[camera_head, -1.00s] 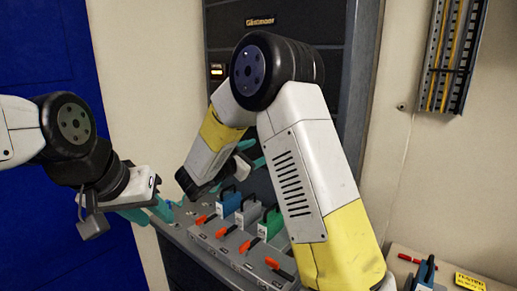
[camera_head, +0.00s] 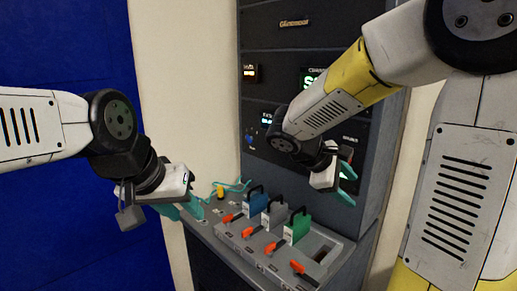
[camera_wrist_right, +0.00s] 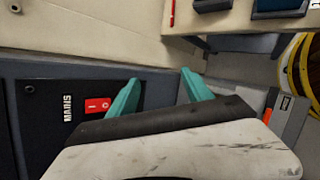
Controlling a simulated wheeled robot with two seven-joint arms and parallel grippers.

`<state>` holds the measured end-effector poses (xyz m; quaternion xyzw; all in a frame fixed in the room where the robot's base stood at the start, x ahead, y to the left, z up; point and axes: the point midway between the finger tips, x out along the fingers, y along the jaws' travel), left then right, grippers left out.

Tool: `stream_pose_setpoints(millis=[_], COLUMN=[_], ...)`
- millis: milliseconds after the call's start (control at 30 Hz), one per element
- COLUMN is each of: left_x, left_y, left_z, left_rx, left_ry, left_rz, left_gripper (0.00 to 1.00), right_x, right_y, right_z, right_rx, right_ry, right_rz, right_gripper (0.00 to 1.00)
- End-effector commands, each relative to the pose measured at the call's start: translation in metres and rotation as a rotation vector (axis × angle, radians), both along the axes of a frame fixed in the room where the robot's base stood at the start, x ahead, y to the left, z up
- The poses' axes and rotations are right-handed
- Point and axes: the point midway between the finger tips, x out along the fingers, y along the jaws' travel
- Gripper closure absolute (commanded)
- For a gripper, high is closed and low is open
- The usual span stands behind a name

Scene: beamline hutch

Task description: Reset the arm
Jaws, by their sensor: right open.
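My right arm reaches in from the right in the head view. Its gripper (camera_head: 346,184) is open and empty, in front of the dark cabinet (camera_head: 290,60) and above the right end of the sloping panel. In the right wrist view its two teal fingers (camera_wrist_right: 160,88) stand apart with nothing between them. A red rocker switch (camera_wrist_right: 97,105) marked MAINS lies beyond them on a dark panel, to the left. My left gripper (camera_head: 182,208) is at the left end of the panel, pointing right; its finger gap is unclear.
The sloping panel (camera_head: 325,275) carries blue (camera_head: 257,203), grey (camera_head: 273,214) and green (camera_head: 297,228) handled blocks and several orange levers. A blue wall (camera_head: 60,220) fills the left. A table (camera_wrist_right: 195,22) shows in the wrist view.

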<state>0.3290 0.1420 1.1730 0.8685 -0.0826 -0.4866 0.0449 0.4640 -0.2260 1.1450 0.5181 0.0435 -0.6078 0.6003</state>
Motion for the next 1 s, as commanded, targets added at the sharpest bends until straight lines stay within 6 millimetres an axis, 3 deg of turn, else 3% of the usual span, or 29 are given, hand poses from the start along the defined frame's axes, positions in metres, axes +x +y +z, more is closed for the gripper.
stream_pose_setpoints(millis=[33,200,400,667,1000], left_x=[0.0,0.0,0.0,0.0,0.0], left_y=[0.0,0.0,0.0,0.0,0.0], left_z=[0.0,0.0,0.0,0.0,0.0], left_rx=[0.0,0.0,0.0,0.0,0.0], left_ry=[0.0,0.0,0.0,0.0,0.0], left_rz=[0.0,0.0,0.0,0.0,0.0], left_gripper=[0.64,0.64,0.64,0.64,0.64], right_x=[-0.022,-0.079,-0.12,-0.135,-0.136], right_y=[-0.004,0.012,0.05,0.08,0.084], right_z=[-0.001,-0.009,0.001,0.024,0.028], right_rx=[0.109,0.481,0.902,1.228,1.269], right_ry=[-0.031,-0.138,-0.314,-0.477,-0.496], right_rz=[-0.069,-0.284,-0.512,-0.675,-0.696], right_gripper=[0.41,0.41,0.41,0.41,0.41])
